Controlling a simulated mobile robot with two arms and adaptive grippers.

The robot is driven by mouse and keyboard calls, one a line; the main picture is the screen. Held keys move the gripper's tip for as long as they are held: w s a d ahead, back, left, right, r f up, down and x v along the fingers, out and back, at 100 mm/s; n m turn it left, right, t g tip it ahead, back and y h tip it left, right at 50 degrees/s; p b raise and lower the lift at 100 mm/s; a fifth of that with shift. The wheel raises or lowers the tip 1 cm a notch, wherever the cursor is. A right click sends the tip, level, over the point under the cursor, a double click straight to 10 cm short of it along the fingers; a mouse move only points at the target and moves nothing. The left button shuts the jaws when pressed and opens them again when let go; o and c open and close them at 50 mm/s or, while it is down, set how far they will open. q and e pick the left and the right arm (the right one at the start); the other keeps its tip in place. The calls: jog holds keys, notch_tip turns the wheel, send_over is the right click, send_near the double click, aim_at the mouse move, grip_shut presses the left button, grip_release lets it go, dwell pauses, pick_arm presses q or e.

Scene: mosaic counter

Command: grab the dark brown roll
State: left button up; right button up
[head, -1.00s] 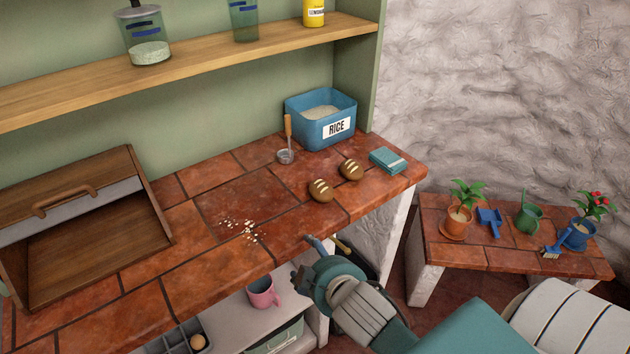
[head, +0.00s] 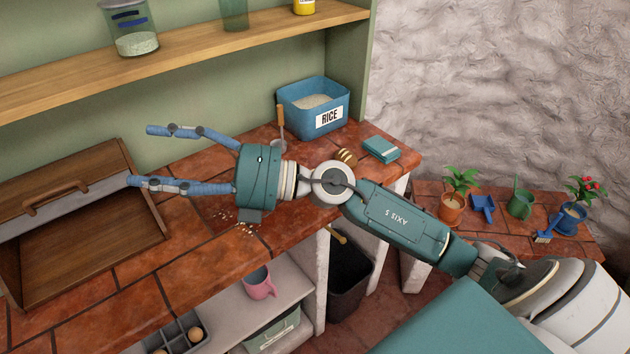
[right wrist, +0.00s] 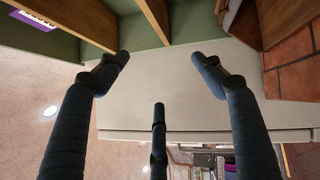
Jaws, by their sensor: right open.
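A brown roll with pale score lines (head: 346,157) lies on the tiled counter (head: 120,270), partly covered by my right wrist in the head view. A second, similar scored roll showed beside it earlier and is now hidden behind my arm. I cannot tell which of the two is darker. My right gripper (head: 141,156) is open and empty above the counter, left of the rolls, its fingers pointing left. In the right wrist view its fingers (right wrist: 158,75) are spread with nothing between them, and no roll shows. My left gripper is out of view.
A blue rice bin (head: 312,105) and a scoop (head: 281,125) stand behind the rolls, a teal box-like item (head: 381,149) to their right. A wooden bread box (head: 90,220) stands at left. A wooden shelf (head: 190,50) runs above.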

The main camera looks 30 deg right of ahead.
jog(key=w+d+f+n+g+h, duration=0.3)
jog(key=d+f+n+g+h, duration=0.2)
jog(key=d+f+h, duration=0.7)
jog(key=d+f+m+g+h, duration=0.1)
jog(key=d+h, duration=0.2)
jog(key=d, duration=0.8)
jog(key=d+f+m+h, duration=0.1)
jog(key=d+f+h, duration=0.1)
jog(key=d, duration=0.9)
jog(key=p+x, duration=0.1)
jog(key=x, duration=0.3)
jog(key=shift+w+a+f, duration=0.15)
jog(key=shift+f, duration=0.15)
jog(key=p+x, duration=0.3)
jog(key=x, duration=0.2)
jog(key=shift+f, duration=0.45)
jog(key=c, duration=1.1)
